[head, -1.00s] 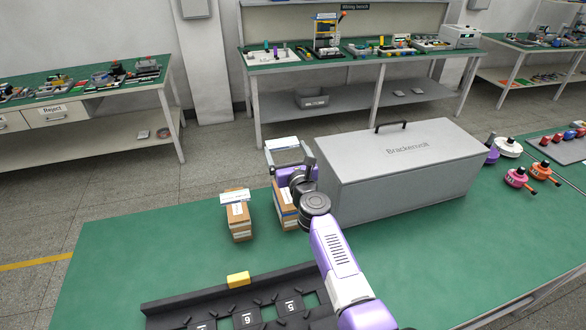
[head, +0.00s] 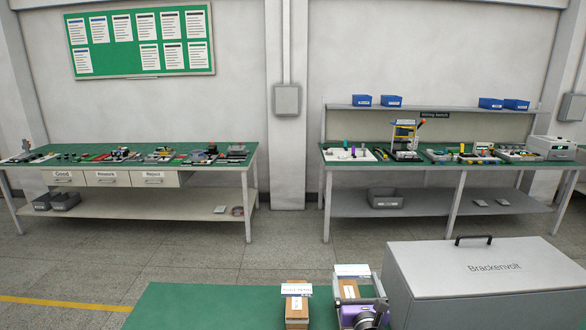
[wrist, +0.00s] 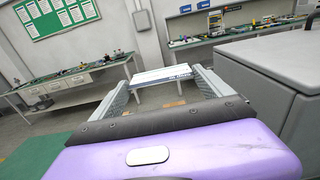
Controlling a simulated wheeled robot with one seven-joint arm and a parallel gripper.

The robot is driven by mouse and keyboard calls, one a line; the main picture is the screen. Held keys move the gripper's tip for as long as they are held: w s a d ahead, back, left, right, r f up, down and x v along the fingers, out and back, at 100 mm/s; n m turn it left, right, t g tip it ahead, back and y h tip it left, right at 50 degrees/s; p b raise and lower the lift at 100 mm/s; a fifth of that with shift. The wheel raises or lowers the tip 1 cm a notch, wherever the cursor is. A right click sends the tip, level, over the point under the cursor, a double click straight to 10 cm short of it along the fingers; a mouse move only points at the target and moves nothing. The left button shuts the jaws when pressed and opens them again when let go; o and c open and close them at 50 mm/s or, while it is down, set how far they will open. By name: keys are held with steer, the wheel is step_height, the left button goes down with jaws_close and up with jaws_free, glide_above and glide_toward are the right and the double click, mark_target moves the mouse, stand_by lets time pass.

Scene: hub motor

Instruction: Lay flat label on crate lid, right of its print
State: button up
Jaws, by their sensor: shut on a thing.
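The crate (head: 440,308) is a long grey chest. Its closed lid (head: 440,258) has a black handle and the dark print "Brackenvolt" (head: 494,267). My gripper (head: 357,287) is beside the crate's left end, at the bottom of the head view. It is shut on a flat white label (head: 352,270) with a dark blue strip. In the wrist view the label (wrist: 160,75) spans the fingertips, printed face partly visible, clear of the lid. The lid (wrist: 282,50) lies to the right there.
A cardboard box (head: 297,318) with a white label stands left of my gripper on the green bench (head: 200,305). Another box (head: 349,289) shows behind and below the gripper. The crate's left side wall rises close to my gripper. Further benches stand along the wall.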

steer(key=s+f+b, duration=0.1)
steer(key=s+f, duration=0.2)
steer(key=s, duration=0.2)
steer(key=s+f+b, duration=0.1)
steer(key=s+f, duration=0.3)
steer(key=s, duration=0.2)
steer(key=s+f+b, duration=0.1)
steer(key=s+f, duration=0.2)
steer(key=s, duration=0.3)
steer(key=shift+s+f, duration=0.2)
steer(key=shift+f, duration=0.05)
steer(key=s+d+b, duration=0.3)
steer(key=s, duration=1.1)
step_height(320, 180, up, 17)
steer(key=p, duration=0.8)
glide_above(355, 266)
steer(key=shift+w+r, duration=0.1)
steer(key=shift+r, duration=0.05)
